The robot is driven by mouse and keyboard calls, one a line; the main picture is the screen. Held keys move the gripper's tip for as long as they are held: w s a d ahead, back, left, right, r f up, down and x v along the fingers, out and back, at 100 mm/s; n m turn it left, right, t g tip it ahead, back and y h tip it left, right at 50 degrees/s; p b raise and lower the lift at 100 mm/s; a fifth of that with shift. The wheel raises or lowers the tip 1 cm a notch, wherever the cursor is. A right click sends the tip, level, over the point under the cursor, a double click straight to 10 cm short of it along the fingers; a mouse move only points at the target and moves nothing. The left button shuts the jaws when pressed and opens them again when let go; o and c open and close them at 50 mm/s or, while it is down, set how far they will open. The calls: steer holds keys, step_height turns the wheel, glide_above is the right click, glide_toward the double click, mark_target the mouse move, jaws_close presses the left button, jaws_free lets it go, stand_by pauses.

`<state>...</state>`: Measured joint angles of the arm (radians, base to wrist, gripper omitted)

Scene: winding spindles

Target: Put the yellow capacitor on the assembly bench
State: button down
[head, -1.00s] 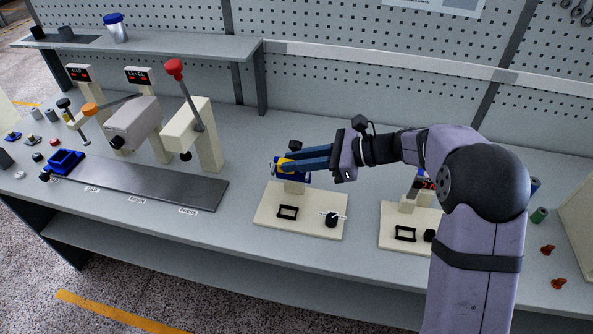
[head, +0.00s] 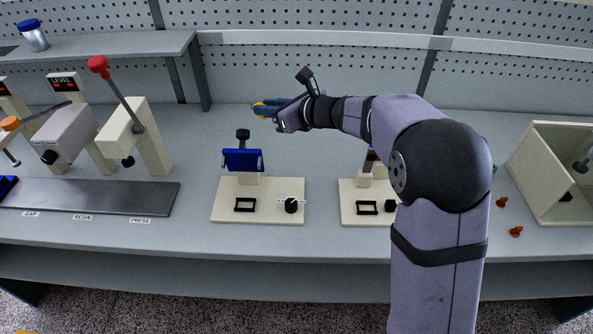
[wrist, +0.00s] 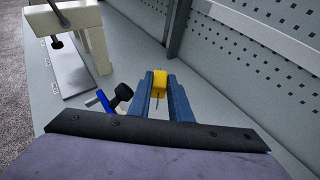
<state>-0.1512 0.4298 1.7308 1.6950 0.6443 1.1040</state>
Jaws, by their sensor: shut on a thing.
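The yellow capacitor (wrist: 158,78) is between the blue fingers of my gripper (wrist: 164,92) in the wrist view, with a thin lead hanging from it. In the head view a bit of its yellow (head: 261,109) shows at the fingertips. My gripper (head: 266,108) is shut on it and holds it over the back part of the assembly bench (head: 330,243), behind the winding stand with the blue plate. I cannot tell its exact height above the bench top.
The winding stand (head: 225,208) with the blue plate (head: 243,160) is in front of my gripper. A second stand (head: 350,217) is partly hidden by my arm. A lever press (head: 150,145) and dark strip (head: 95,197) are left. A cream open box (head: 545,215) is right.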

steer(key=w+d+f+m+t+h+b, duration=0.2)
steer(key=w+d+m+b, duration=0.1)
steer(key=d, duration=0.3)
steer(key=w+d+f+m+t+h+b, duration=0.1)
steer(key=w+d+m+t+h+b, duration=0.15)
steer(key=w+d+b, duration=0.2)
steer(key=b, duration=0.8)
glide_above(314, 159)
steer(key=shift+g+h, duration=0.35)
step_height(314, 159, down, 13)
steer(key=shift+s+f, duration=0.1)
steer(key=shift+f, duration=0.1)
steer(key=shift+f, duration=0.1)
steer(key=shift+f+b, duration=0.8)
steer(key=shift+f, duration=1.35)
steer(key=shift+f, duration=0.15)
steer(key=c, duration=2)
jaws_free()
steer(key=o, duration=0.4)
